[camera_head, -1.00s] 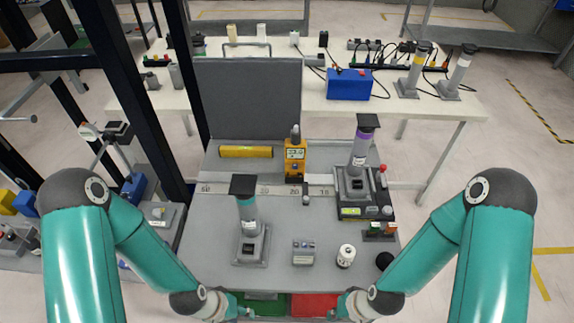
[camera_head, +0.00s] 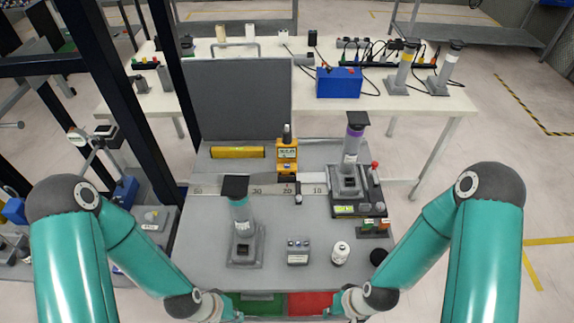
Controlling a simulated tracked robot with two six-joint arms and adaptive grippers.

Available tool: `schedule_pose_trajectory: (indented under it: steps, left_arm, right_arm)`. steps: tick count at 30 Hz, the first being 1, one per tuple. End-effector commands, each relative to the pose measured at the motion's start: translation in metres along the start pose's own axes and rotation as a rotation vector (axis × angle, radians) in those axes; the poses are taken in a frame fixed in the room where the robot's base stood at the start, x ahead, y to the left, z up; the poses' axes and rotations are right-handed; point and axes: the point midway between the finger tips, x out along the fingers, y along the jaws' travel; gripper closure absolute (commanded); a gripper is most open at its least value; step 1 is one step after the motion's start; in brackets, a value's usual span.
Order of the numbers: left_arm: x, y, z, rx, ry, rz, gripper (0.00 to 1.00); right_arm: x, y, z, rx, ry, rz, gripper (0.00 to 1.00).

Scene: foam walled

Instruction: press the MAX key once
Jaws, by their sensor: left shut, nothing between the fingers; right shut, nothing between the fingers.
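A yellow handheld meter (camera_head: 287,153) with a small lit display and a dark top stands upright behind the ruler rail, at the middle of the bench. Its key labels are too small to read, so I cannot pick out the MAX key. My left gripper (camera_head: 236,313) is shut and empty at the bench's near edge, by the green patch. My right gripper (camera_head: 332,312) is shut and empty at the near edge, by the red patch. Both are well apart from the meter.
A teal-banded post (camera_head: 240,215) stands left on the bench (camera_head: 200,238), a purple-banded post (camera_head: 352,145) on the right. A small grey box (camera_head: 298,252) and a white cylinder (camera_head: 340,253) sit between my grippers and the meter. A grey panel (camera_head: 238,100) rises behind.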

Motion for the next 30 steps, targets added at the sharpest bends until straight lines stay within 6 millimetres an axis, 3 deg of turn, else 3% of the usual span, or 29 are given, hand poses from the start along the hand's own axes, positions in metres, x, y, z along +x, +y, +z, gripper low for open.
schedule_pose_trajectory:
  steps: [30]
  left_arm:
    - [0.0061, -0.0022, -0.0001, 0.0, 0.0, 0.0, 1.0]
  right_arm:
    - [0.0061, 0.0022, -0.0001, 0.0, 0.0, 0.0, 1.0]
